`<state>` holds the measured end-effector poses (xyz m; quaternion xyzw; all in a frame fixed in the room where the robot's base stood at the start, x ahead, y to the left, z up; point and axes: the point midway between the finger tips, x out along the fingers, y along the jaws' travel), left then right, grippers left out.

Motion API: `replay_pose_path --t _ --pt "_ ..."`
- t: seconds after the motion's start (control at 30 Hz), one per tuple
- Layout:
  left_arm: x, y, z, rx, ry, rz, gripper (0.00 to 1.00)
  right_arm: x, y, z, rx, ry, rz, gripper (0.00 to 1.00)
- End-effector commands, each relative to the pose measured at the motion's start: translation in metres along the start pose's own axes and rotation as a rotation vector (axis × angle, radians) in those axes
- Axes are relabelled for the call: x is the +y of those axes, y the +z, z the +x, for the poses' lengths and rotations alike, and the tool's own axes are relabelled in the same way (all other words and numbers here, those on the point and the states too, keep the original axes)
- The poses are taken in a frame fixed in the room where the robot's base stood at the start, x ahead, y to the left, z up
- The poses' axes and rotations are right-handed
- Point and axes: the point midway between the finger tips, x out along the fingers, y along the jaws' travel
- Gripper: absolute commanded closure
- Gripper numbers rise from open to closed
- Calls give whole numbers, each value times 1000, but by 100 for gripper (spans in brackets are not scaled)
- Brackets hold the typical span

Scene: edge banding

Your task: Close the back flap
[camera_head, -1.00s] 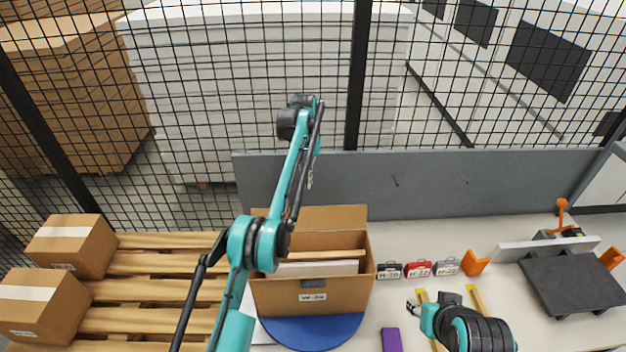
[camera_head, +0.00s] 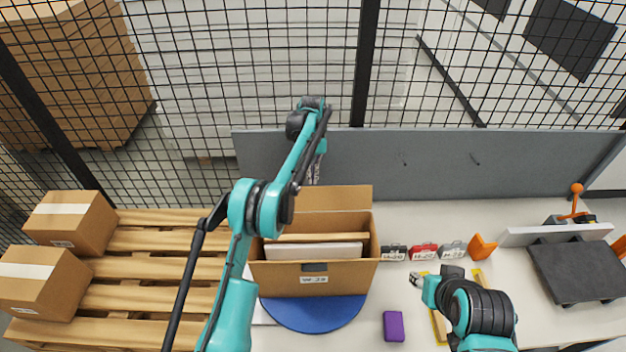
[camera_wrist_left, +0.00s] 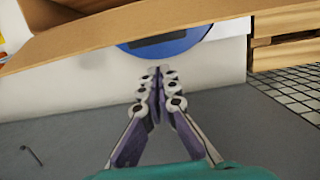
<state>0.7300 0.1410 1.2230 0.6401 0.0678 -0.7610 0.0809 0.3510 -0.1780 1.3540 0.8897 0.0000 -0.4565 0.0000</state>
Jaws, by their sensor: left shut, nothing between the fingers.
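An open cardboard box (camera_head: 312,280) stands on a round blue turntable (camera_head: 315,316). Its back flap (camera_head: 335,198) stands up at the far side of the opening; in the left wrist view the cardboard (camera_wrist_left: 120,32) crosses the top. My left arm reaches over the box's left side. My left gripper (camera_head: 314,176) hangs behind the back flap, partly hidden by my own arm; in the left wrist view its fingertips (camera_wrist_left: 157,75) are together and empty, apart from the cardboard. My right gripper (camera_head: 416,279) is low over the table, right of the box, too small to read.
Pale panels (camera_head: 315,251) lie inside the box. A grey barrier (camera_head: 430,165) runs behind the table. Small labelled cases (camera_head: 423,251), an orange holder (camera_head: 482,246) and a purple block (camera_head: 393,326) lie to the right. A wooden pallet (camera_head: 150,265) with cartons is at the left.

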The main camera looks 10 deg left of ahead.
Motion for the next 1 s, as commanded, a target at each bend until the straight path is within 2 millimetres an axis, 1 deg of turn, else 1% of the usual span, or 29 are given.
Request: replay_pose_path --t 0.03,0.1,0.2,0.33,1.0 --pt "0 7 -5 0 0 1 100 0 -2 -3 0 0 0 60" --pt "0 16 -7 0 0 0 100 0 -4 -5 0 0 0 60" --pt "0 26 -11 0 0 0 100 0 -6 -8 0 0 0 60" --pt "0 34 -13 0 0 0 100 0 -7 -10 0 0 0 60" --pt "0 40 -14 25 0 0 100 0 -5 -6 0 0 0 60"
